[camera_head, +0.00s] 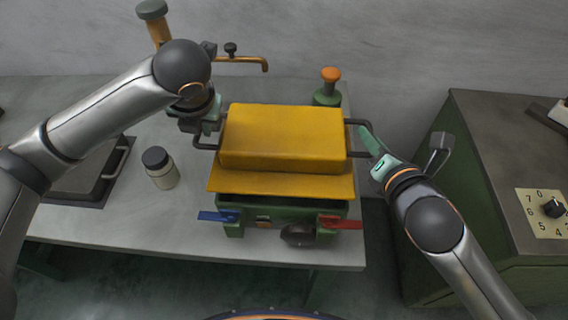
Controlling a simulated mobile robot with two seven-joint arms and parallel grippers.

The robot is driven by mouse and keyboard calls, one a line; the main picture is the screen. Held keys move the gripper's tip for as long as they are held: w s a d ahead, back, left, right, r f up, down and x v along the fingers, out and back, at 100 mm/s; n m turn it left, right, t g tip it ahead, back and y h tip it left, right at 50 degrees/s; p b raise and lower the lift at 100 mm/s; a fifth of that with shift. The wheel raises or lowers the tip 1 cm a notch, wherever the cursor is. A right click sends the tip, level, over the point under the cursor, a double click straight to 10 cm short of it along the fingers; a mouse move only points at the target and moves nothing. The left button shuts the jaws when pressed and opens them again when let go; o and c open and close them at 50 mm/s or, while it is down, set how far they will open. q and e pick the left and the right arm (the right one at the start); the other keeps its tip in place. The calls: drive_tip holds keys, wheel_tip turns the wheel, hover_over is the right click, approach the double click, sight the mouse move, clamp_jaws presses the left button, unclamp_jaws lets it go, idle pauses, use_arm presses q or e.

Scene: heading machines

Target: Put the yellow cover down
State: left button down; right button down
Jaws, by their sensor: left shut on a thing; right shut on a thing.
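The yellow cover (283,140) is a box-like lid with a flat flange and a dark handle on each side. It sits over or just above a green machine (290,213) on the table; I cannot tell whether it touches. My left gripper (203,127) is shut on the cover's left handle (207,143). My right gripper (370,148) is shut on the right handle (357,124). The cover hides the upper part of the machine. A blue lever (217,216) and a red lever (342,222) stick out at the machine's front.
A lidded jar (160,168) stands on the grey table (150,222), left of the machine. A dark tray with a handle (84,178) lies further left. A brass tap (247,60) and an orange-topped green post (329,86) are behind. A green cabinet with a dial (495,180) stands right.

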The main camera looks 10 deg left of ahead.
use_arm(q)
drive_tip(key=shift+f, duration=0.1)
